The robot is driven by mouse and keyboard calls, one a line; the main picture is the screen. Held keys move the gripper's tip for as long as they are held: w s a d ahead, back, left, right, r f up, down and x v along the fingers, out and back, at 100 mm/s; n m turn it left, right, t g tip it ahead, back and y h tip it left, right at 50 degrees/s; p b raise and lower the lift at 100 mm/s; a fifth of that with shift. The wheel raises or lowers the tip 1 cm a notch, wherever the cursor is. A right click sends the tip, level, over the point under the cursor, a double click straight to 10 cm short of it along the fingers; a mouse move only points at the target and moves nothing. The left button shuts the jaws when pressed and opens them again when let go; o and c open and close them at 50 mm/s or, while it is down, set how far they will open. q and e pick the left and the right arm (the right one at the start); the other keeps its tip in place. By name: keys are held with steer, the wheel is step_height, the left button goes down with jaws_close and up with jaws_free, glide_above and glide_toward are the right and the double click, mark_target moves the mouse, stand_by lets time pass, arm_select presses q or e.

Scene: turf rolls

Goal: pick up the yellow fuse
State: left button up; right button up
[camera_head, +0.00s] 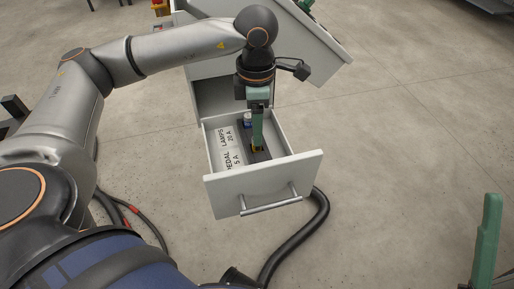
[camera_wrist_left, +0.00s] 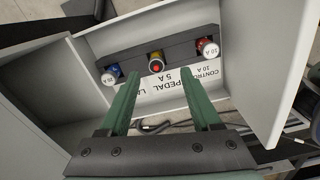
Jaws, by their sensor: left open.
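The yellow fuse (camera_wrist_left: 156,60) has a dark end with a red centre and stands in a dark holder (camera_wrist_left: 180,47) inside the open drawer (camera_head: 263,183). In the head view a bit of the yellow fuse (camera_head: 258,149) shows low by the left fingers, mostly hidden. My left gripper (camera_head: 257,135) points down into the drawer. In the left wrist view its two green fingers (camera_wrist_left: 158,82) are apart and empty, with the yellow fuse in line with the gap between them. I cannot tell how far the tips are from it. One green finger of my right gripper (camera_head: 488,240) shows at lower right.
White labels (camera_head: 227,137) lie in the drawer. The drawer walls surround the left fingers.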

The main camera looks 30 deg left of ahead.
arm_select(q)
steer(key=f, duration=0.1)
steer(key=f+b, duration=0.1)
steer(key=f, duration=0.1)
steer(key=f+b, duration=0.1)
steer(key=f, duration=0.1)
steer(key=shift+w+a+f, duration=0.1)
steer(key=shift+w+f, duration=0.05)
steer(key=shift+w, duration=0.1)
jaws_close()
stand_by(0.4)
